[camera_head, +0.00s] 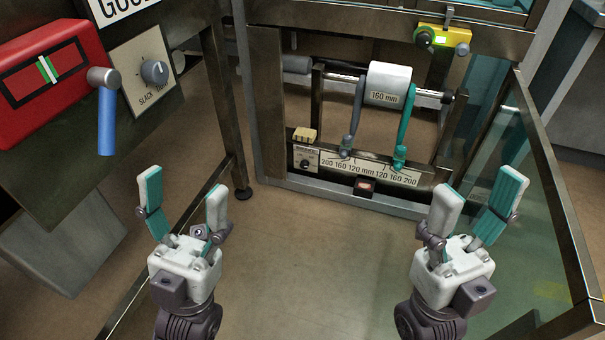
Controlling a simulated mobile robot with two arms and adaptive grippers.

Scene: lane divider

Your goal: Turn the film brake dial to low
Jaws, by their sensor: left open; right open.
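A small black dial (304,163) sits on a light plate at the left end of the film roll's lower bar. Its lettering is too small to read, so I cannot tell its setting or whether it is the film brake dial. A larger grey dial (154,72) is on a panel at the upper left, marked SLACK and, apparently, TIGHT. My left gripper (184,188) is open and empty, below and left of the small dial. My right gripper (479,190) is open and empty, to the right of the bar. Neither touches anything.
A white film roll (389,84) marked 160 mm hangs between two teal-and-grey arms above a scale bar (375,172). A blue-handled lever (107,122) and red box (45,75) stand at left. A glass guard (530,180) borders the right. Floor between my grippers is clear.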

